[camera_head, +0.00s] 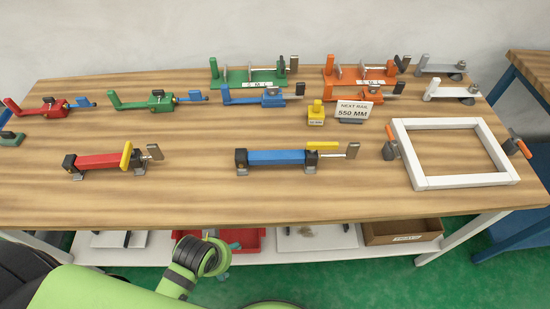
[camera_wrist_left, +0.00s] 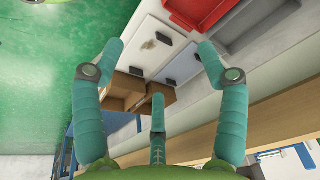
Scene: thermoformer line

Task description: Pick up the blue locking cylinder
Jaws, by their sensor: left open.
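A blue cylinder (camera_head: 277,158) with dark end blocks, a yellow lever and a grey plate at its right end lies at the front middle of the wooden table. A smaller blue device (camera_head: 262,96) lies behind it. I cannot tell from looks alone which is the locking cylinder. My left gripper (camera_head: 226,258) is low, in front of the table's front edge, apart from both. In the left wrist view its teal fingers (camera_wrist_left: 160,60) are spread open with nothing between them. My right gripper is not in view.
The table (camera_head: 200,200) carries a red cylinder (camera_head: 102,161), a white frame (camera_head: 460,182), several clamps and a "NEXT RAIL 550 MM" sign (camera_head: 353,109). A lower shelf holds a red tray (camera_head: 255,240) and a cardboard box (camera_head: 402,231). The table's front strip is clear.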

